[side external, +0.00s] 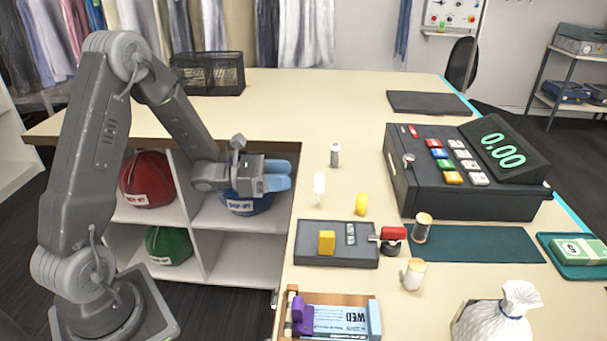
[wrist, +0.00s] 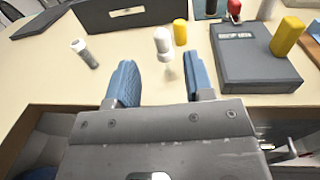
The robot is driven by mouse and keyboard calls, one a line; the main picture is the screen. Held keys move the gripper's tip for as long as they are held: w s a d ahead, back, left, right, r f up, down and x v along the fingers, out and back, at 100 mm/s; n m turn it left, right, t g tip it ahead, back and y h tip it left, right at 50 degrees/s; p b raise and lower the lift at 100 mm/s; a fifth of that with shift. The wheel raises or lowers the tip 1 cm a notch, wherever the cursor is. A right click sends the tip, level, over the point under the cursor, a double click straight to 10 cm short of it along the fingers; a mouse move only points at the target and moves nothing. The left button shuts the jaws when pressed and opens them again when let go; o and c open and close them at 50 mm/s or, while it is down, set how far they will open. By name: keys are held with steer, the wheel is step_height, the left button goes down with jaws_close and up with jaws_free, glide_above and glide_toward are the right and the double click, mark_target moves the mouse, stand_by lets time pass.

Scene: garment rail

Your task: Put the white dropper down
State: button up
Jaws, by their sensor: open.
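The white dropper (side external: 319,187) stands upright on the tabletop near its left edge in the side view.
A black cash register (side external: 455,190) is to the right.

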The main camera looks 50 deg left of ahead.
step_height(320, 180, up, 10)
steer(key=s+n+y, duration=0.2)
steer(key=n+y, duration=1.1)
steer(key=n, duration=1)
steer(key=s+d+n+g, duration=0.4)
steer(key=s+n, duration=0.5)
steer(key=n, duration=0.1)
steer(key=s+d+r+n+g+h, duration=0.1)
steer(key=s+d+n+g, duration=0.3)
steer(key=s+n, duration=0.6)
steer(key=shift+s+d+n+h, duration=0.25)
steer(key=shift+n+h, duration=0.05)
